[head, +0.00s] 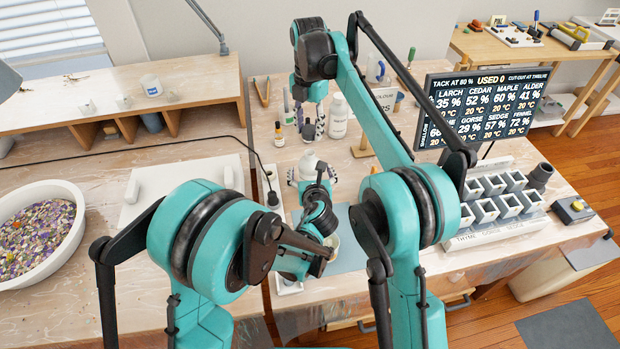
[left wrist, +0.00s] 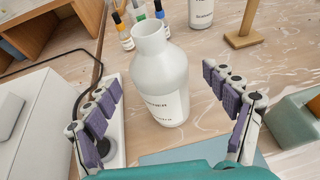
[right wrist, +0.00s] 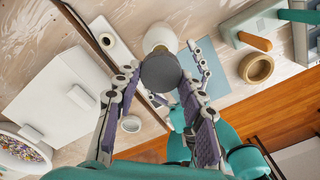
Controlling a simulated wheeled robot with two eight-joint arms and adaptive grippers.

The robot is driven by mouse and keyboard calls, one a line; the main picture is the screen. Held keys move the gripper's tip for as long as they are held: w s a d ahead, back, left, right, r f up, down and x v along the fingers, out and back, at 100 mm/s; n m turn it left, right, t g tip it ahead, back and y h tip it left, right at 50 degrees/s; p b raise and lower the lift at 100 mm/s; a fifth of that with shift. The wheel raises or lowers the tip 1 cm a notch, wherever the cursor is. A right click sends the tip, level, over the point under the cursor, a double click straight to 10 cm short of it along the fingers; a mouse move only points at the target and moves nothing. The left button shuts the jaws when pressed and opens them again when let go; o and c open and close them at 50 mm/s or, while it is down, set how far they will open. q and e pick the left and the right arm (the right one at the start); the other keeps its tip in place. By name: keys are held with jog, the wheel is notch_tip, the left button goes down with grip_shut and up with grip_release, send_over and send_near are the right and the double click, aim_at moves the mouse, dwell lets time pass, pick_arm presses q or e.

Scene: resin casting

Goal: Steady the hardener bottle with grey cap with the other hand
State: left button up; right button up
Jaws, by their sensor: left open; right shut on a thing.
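The hardener bottle (head: 308,162) is white, upright and without a cap on its neck; its label partly shows in the left wrist view (left wrist: 160,90). My left gripper (head: 312,175) is open, with one finger on each side of the bottle and visible gaps between fingers and bottle in the left wrist view. My right gripper (head: 310,128) is above and behind the bottle in the head view. It is shut on the round grey cap (right wrist: 161,72), which appears in front of the bottle (right wrist: 160,38) in the right wrist view.
Small dropper bottles (head: 279,135) and another white bottle (head: 338,117) stand behind. A wooden stand (head: 362,150) is to the right. A blue mat (head: 350,250) and a grey mould rack (head: 495,205) are to the right.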

aim_at(309, 153)
pick_arm(q)
jog(key=shift+x, duration=1.8)
jog(key=c, duration=1.8)
pick_arm(e)
jog(key=shift+f, duration=2.5)
jog(key=shift+f, duration=0.85)
jog(key=shift+f, duration=0.55)
